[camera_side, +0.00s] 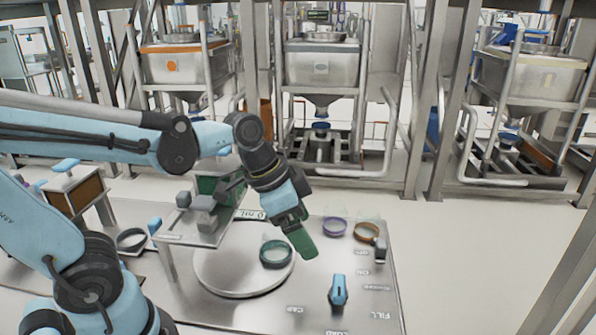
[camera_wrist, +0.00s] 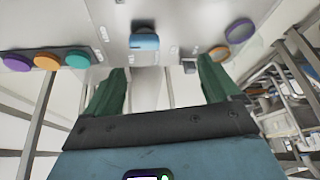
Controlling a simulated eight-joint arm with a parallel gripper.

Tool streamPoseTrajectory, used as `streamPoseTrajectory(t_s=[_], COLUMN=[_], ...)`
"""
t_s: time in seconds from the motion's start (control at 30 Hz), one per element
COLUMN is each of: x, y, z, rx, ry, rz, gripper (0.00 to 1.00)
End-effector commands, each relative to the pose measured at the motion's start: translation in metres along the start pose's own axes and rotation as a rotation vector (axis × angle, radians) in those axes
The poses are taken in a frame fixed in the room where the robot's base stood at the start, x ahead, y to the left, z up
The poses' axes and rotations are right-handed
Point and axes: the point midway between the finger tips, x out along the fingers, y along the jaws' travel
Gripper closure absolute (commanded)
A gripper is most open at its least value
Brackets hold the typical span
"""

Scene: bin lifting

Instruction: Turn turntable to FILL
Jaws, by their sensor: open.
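The turntable (camera_side: 215,283) is a round pale metal disc on the metal work plate, with a green ring on it. A blue knob (camera_side: 338,290) stands on the plate to its right, among the labels CAP (camera_side: 295,309), LOAD (camera_side: 335,332) and FILL (camera_side: 380,315). Which label it points to is not clear. The knob also shows in the wrist view (camera_wrist: 145,41), just beyond my fingertips. My gripper (camera_side: 302,240) has green fingers and hangs over the plate, up and left of the knob. In the wrist view (camera_wrist: 160,75) the fingers are apart with nothing between them.
A purple ring (camera_side: 334,227) and an orange ring (camera_side: 367,231) lie at the plate's back right. A small grey switch (camera_side: 380,248) stands beside them. A metal stand (camera_side: 205,225) with grey blocks rises behind the turntable. The plate around the blue knob is clear.

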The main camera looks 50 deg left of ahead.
Motion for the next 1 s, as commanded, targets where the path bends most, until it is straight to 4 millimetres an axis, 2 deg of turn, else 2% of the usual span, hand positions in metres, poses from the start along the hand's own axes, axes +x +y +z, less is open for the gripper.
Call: streamPoseTrajectory(t_s=[0.1,0.27,0.47,1.0], x=[0.006,0.011,0.024,0.087], y=[0.009,0.015,0.017,0.025], z=[-0.011,-0.016,-0.015,-0.012], rx=[0.133,0.219,0.226,0.224], ry=[-0.025,-0.034,-0.034,-0.034], rz=[0.078,0.127,0.13,0.129], gripper=[0.11,0.11,0.11,0.11])
